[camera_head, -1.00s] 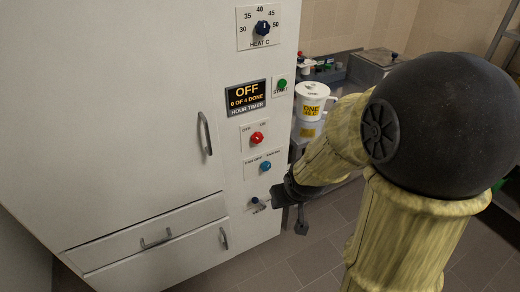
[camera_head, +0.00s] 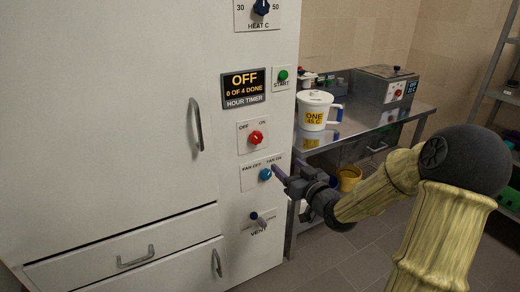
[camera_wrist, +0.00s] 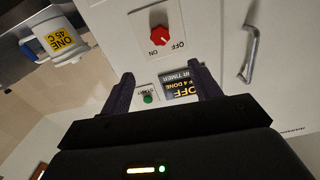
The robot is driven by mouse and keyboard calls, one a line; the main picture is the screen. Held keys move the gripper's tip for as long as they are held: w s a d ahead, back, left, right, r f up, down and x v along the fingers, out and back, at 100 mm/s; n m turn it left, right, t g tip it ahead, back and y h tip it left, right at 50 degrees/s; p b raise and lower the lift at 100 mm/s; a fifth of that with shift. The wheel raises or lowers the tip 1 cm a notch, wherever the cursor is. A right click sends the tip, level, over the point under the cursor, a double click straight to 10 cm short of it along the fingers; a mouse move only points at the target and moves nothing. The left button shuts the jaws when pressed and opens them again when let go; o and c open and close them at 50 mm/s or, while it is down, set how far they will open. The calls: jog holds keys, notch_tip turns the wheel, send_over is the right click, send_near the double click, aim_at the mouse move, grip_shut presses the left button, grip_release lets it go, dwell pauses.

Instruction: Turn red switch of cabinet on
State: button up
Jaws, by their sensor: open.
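The white cabinet (camera_head: 110,110) fills the left of the head view. Its red switch (camera_head: 256,138) sits on a small plate marked OFF and ON, below the display (camera_head: 244,88) reading OFF, 0 OF 4 DONE. In the wrist view the red switch (camera_wrist: 161,36) appears upside down, beyond the fingertips. My gripper (camera_head: 281,176) is open and empty, in front of the cabinet's right edge, below and right of the red switch and close to the blue fan knob (camera_head: 265,174). Both fingers (camera_wrist: 162,84) show in the wrist view, apart from the red switch.
The green START button (camera_head: 283,75) is above right of the switch. The vent lever (camera_head: 260,220) is below. A metal table (camera_head: 400,112) right of the cabinet holds a white jug (camera_head: 314,100) marked ONE. A yellow bucket (camera_head: 349,178) stands beyond my gripper.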

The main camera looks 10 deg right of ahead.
aim_at(258, 139)
jog(key=x, duration=1.7)
jog(key=shift+w+b, duration=0.2)
jog(key=shift+b, duration=0.2)
jog(key=c, duration=1)
